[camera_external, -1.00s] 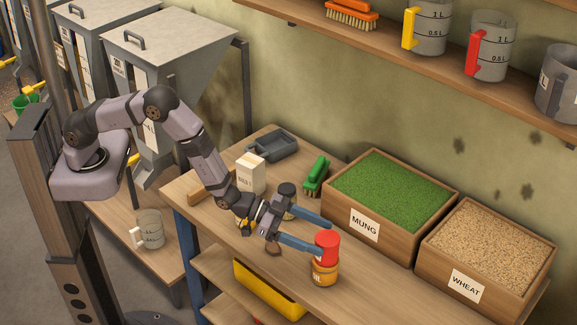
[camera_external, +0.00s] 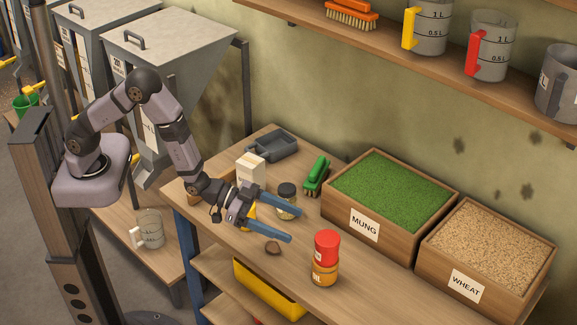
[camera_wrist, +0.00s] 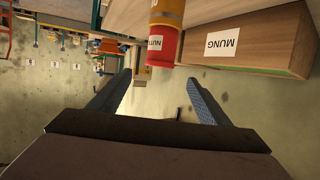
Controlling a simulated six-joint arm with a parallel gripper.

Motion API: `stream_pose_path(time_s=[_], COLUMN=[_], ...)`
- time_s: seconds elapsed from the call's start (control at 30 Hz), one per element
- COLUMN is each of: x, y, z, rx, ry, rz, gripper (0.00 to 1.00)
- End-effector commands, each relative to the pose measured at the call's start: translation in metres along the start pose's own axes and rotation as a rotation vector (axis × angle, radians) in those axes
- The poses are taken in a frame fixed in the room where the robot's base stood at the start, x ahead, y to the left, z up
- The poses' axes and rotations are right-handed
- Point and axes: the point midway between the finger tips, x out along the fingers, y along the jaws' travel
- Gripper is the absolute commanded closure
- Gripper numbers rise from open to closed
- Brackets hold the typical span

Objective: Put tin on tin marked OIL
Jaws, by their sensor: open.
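A red tin (camera_external: 327,245) stands upright on top of an orange tin (camera_external: 324,272) on the workbench, in front of the wheat and mung boxes. The orange tin's label is partly readable and seems to end in "IL". In the wrist view the red tin (camera_wrist: 164,46) shows a label reading "NUT", with the orange tin (camera_wrist: 167,12) against it. My gripper (camera_external: 296,224) is open and empty, to the left of the stacked tins and apart from them. Its fingers (camera_wrist: 157,100) are spread wide in the wrist view.
The mung box (camera_external: 385,195) and wheat box (camera_external: 480,255) stand at the right. A glass jar (camera_external: 286,203) is close beside my gripper.

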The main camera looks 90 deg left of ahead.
Motion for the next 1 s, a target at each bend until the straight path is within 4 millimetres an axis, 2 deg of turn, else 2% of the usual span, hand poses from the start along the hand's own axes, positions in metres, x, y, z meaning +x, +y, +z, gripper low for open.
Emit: stream_pose_path(time_s=[0.27, 0.37, 0.47, 0.57, 0.73, 0.9, 1.0], x=[-0.009, -0.024, -0.050, -0.089, -0.173, -0.262, -0.304], y=[-0.012, -0.025, -0.041, -0.056, -0.071, -0.071, -0.066], z=[0.003, 0.009, 0.020, 0.034, 0.062, 0.084, 0.093], rx=[-0.006, -0.016, -0.032, -0.058, -0.116, -0.182, -0.215], ry=[-0.076, -0.172, -0.306, -0.464, -0.745, -0.993, -1.105], rz=[-0.021, -0.045, -0.076, -0.108, -0.155, -0.181, -0.188], gripper=[0.29, 0.29, 0.29, 0.29, 0.29, 0.29, 0.29])
